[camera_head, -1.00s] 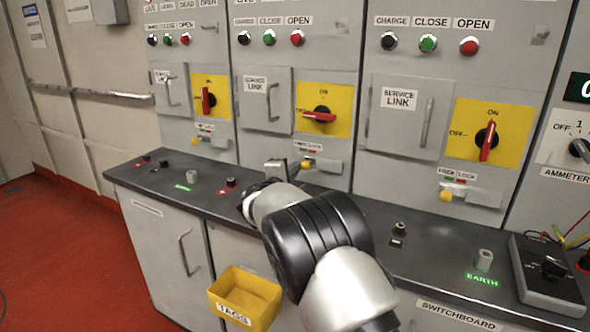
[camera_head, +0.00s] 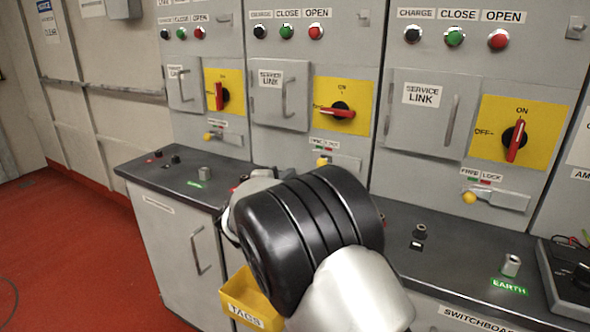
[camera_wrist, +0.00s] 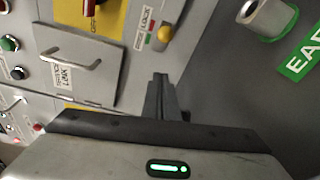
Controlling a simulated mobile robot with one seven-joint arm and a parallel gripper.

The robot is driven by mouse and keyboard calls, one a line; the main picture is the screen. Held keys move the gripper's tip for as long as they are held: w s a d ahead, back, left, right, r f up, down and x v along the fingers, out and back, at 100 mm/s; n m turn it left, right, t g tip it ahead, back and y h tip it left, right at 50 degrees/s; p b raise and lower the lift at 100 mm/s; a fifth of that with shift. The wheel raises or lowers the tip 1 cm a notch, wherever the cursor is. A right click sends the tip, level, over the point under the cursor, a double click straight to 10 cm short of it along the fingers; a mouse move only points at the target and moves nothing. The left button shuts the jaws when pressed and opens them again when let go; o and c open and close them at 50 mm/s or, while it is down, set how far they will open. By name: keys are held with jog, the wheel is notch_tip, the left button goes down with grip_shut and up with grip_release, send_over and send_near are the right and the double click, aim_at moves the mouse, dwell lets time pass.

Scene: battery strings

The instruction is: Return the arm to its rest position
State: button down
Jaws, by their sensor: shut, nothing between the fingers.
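My arm reaches over the dark bench top from the lower right in the head view, with its black-banded joint in front of the middle cabinet. My gripper is hidden behind the arm there. In the wrist view my gripper (camera_wrist: 160,92) shows its fingers together and empty, pointing toward the edge between the bench top and the grey panel. A green EARTH label (camera_wrist: 302,52) and its metal socket (camera_wrist: 268,16) lie at the upper right of that view. A yellow lock knob (camera_wrist: 166,34) is just beyond the fingertips.
The grey cabinets carry red rotary switches (camera_head: 514,140), service link doors (camera_head: 421,118) and push buttons. A yellow TAGS bin (camera_head: 250,300) hangs at the bench front, partly behind my arm. A black meter box (camera_head: 568,278) stands on the bench at right. Red floor (camera_head: 70,250) is open at left.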

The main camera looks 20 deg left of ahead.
jog(key=shift+s, duration=0.55)
